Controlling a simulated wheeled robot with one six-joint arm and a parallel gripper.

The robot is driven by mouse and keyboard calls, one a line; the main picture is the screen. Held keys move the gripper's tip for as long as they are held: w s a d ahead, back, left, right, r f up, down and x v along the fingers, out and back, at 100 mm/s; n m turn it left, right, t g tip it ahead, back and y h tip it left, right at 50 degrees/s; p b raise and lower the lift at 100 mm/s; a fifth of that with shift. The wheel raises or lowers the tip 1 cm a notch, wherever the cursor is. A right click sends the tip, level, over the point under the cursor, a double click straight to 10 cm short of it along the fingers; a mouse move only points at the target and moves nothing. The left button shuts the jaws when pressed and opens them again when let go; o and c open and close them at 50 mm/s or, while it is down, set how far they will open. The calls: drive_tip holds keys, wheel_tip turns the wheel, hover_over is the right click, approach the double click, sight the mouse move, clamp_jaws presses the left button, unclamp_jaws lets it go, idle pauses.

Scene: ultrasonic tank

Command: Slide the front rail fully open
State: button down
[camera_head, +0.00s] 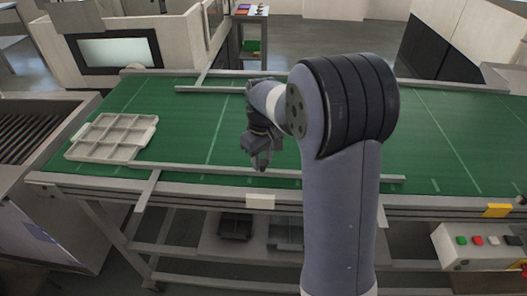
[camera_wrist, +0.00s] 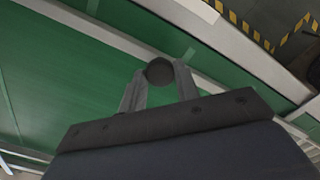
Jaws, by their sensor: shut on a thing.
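The front rail (camera_head: 205,171) is a long grey bar lying over the near side of the green conveyor belt, roughly parallel to its front edge. Its middle passes near my gripper and partly behind my arm. In the wrist view the rail (camera_wrist: 100,34) runs diagonally toward my fingers. My gripper (camera_head: 262,161) points down at the rail. In the wrist view its two fingers are closed around a dark round knob (camera_wrist: 160,70) beside the rail. How the knob joins the rail is hidden.
A pale compartment tray (camera_head: 112,137) sits on the belt (camera_head: 190,120) at the left. A rear rail (camera_head: 210,89) lies along the far side. A control box (camera_head: 480,246) with buttons hangs at the front right. The belt between the rails is largely clear.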

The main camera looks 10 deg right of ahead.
drive_tip(key=shift+s+a, duration=0.25)
drive_tip(key=shift+s, duration=0.45)
drive_tip(key=shift+s+a, duration=0.25)
drive_tip(key=shift+s, duration=0.45)
drive_tip(key=c, duration=1.1)
unclamp_jaws()
drive_tip(key=shift+s, duration=0.1)
drive_tip(key=shift+o, duration=0.2)
drive_tip(key=shift+r, duration=0.1)
wheel_tip(320, 180, up, 11)
drive_tip(key=shift+b, duration=0.4)
drive_tip(key=shift+f, duration=0.2)
drive_tip(key=f, duration=0.7)
drive_tip(key=w+f, duration=0.1)
drive_tip(key=f, duration=0.2)
drive_tip(key=shift+d+f+p, duration=0.15)
drive_tip(key=shift+f+p, duration=0.2)
drive_tip(key=shift+p, duration=0.05)
drive_tip(key=shift+w+d, duration=0.1)
drive_tip(key=shift+w, duration=0.25)
